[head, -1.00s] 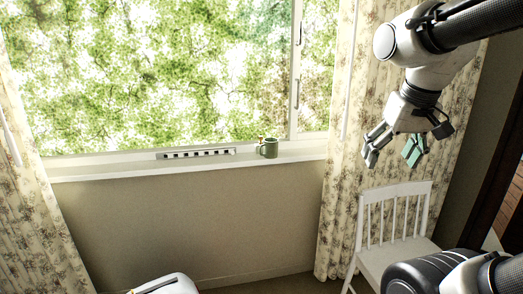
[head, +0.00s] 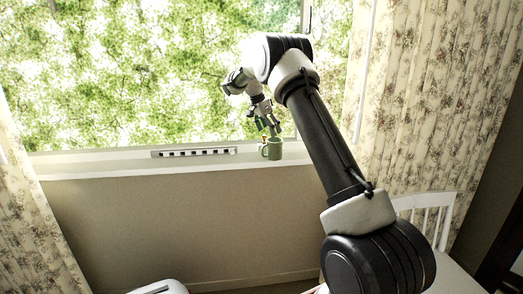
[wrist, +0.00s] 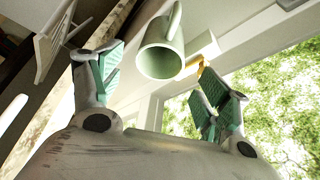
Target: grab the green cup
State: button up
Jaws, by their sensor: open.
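The green cup (head: 273,149) stands upright on the windowsill in the head view, its handle pointing left. In the wrist view the green cup (wrist: 161,60) shows its open rim and inside, with the handle at its upper right. My gripper (head: 267,128) is just above the cup in the head view. In the wrist view my gripper (wrist: 160,85) is open, with green-padded fingers wide apart and the cup between and beyond them. I see no finger touching the cup.
The white windowsill (head: 100,169) runs below the window. A striped strip (head: 194,152) lies on it left of the cup. A small yellow-orange thing (wrist: 200,68) is close to the cup. Floral curtains hang on both sides, and a white chair (head: 440,215) stands at right.

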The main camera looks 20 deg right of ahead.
aim_at(274, 146)
jog(key=x, duration=0.8)
jog(key=shift+w+f, duration=0.15)
jog(key=shift+w, duration=0.05)
jog(key=c, duration=1)
